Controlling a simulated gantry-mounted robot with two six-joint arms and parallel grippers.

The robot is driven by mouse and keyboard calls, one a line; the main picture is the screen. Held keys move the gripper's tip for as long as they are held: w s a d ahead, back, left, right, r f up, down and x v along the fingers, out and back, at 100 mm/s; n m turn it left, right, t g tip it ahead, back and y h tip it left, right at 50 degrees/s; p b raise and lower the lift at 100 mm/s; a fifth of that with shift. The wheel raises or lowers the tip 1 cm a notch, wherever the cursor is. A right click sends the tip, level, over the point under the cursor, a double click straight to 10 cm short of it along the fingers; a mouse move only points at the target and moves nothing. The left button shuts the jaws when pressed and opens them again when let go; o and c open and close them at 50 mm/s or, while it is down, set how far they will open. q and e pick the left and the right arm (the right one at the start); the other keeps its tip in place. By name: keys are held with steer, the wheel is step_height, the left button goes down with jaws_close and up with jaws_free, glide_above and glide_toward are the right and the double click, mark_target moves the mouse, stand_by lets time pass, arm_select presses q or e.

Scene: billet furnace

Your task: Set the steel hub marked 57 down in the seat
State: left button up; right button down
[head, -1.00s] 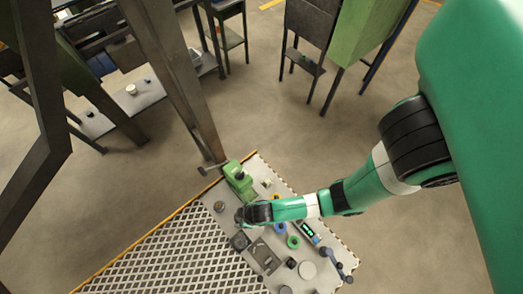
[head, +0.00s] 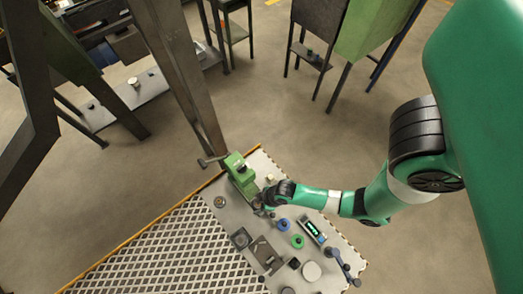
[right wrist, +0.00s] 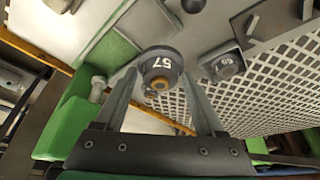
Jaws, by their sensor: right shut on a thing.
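The steel hub marked 57 (right wrist: 162,66) is a short grey cylinder with a brownish centre. In the right wrist view it sits between the fingertips of my right gripper (right wrist: 160,80), which is shut on it. In the head view my right gripper (head: 260,205) is beside the green vise-like fixture (head: 240,174), over the table; the hub is too small to make out there. A dark square plate with a round middle (head: 240,238) lies on the table near the grating. I cannot tell whether it is the seat. My left gripper is not in view.
A second grey round part with a mark (right wrist: 227,66) stands by the white grating (head: 170,255). Blue (head: 283,225) and green (head: 297,241) rings, a pale disc (head: 311,271) and a device with a lit display (head: 313,231) crowd the table's right side.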

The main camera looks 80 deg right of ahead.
steer(key=d+f, duration=0.1)
steer(key=s+d+f, duration=0.1)
steer(key=shift+d+f, duration=0.1)
steer(key=shift+f, duration=0.25)
steer(key=shift+d+f+b, duration=0.1)
steer(key=shift+f+b, duration=0.85)
steer(key=shift+f, duration=0.7)
steer(key=shift+f, duration=0.2)
jaws_free()
steer(key=shift+r, duration=0.1)
steer(key=shift+s+r, duration=0.15)
steer(key=shift+r, duration=0.2)
steer(key=p+v, duration=0.5)
steer(key=v, duration=0.6)
steer(key=shift+r+p, duration=0.2)
steer(key=shift+p, duration=0.2)
